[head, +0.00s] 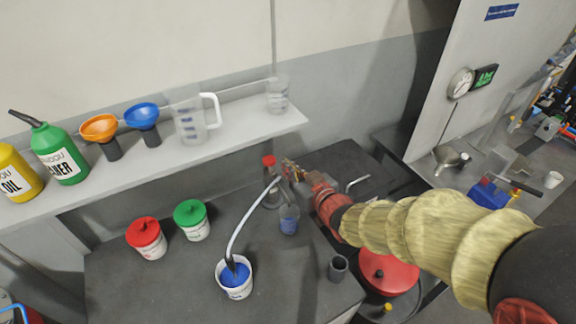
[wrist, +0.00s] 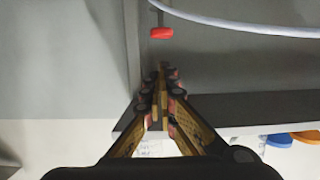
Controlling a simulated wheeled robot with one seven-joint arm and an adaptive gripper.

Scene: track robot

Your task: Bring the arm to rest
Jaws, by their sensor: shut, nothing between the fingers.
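My arm reaches in from the lower right in the head view. My gripper (head: 290,170) is above the dark workbench (head: 110,285), near the front edge of the shelf. In the wrist view, the fingers of my gripper (wrist: 162,72) are together with nothing between them. A red piece (wrist: 162,33) lies ahead of the fingertips there, apart from them.
The pale hose (head: 242,220) rises from a white tub with blue contents (head: 236,290). The shelf (head: 240,127) holds jugs, funnels and bottles.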

